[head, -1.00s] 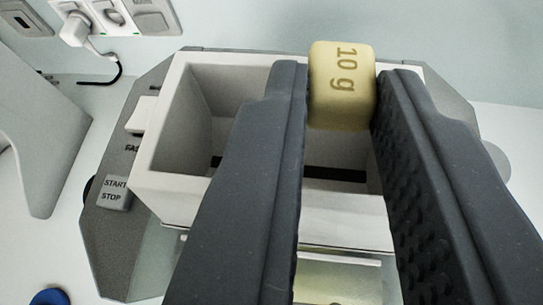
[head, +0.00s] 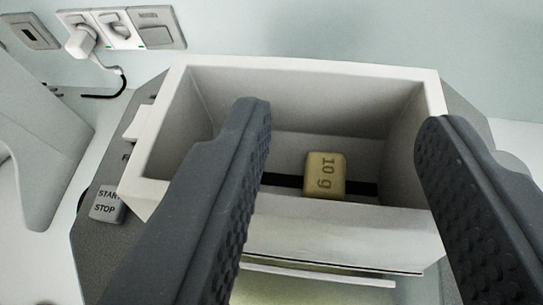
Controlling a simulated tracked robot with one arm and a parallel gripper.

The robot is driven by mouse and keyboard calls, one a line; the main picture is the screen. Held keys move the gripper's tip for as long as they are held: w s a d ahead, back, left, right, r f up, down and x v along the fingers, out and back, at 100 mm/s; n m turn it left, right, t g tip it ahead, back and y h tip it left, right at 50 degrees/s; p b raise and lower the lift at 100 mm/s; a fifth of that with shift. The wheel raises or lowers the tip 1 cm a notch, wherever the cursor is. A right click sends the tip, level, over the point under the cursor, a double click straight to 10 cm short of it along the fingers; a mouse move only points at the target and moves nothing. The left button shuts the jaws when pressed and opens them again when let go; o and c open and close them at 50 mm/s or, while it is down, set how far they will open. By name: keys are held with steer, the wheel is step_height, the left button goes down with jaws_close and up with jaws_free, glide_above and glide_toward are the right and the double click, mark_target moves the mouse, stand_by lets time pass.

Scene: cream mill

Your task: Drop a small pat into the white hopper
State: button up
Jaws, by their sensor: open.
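The small yellow pat (head: 325,174), marked "10 g", is inside the white hopper (head: 300,68), near the dark slot at its bottom. The hopper is an open box on a grey machine. My gripper (head: 342,130) is open and empty, its two dark fingers spread wide over the hopper. The pat shows between the fingers, lower down and touching neither. The left finger hides part of the hopper's left inside, and the right finger covers part of its right wall.
The grey machine body (head: 90,245) has a START/STOP button (head: 107,204) left of the hopper. Wall sockets with a white plug (head: 80,40) and black cable are at the upper left. A pale tray-like part (head: 310,285) lies below the hopper's front.

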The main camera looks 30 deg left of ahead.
steer(key=b+v, duration=0.1)
steer(key=v, duration=1.2)
steer(key=shift+s+b, duration=0.15)
steer(key=shift+b, duration=0.2)
steer(key=shift+d, duration=0.1)
steer(key=s+d+r+m+t+h+b, duration=0.1)
steer(key=s+d+r+b, duration=0.1)
steer(key=d+r, duration=0.5)
steer(key=s+d+r+m+t+h+b, duration=0.1)
steer(key=s+d+r, duration=0.4)
steer(key=r, duration=0.8)
steer(key=d+m+h+b, duration=0.1)
steer(key=d+b, duration=0.1)
steer(key=shift+d+r+t+h, duration=0.3)
steer(key=shift+d+r, duration=0.05)
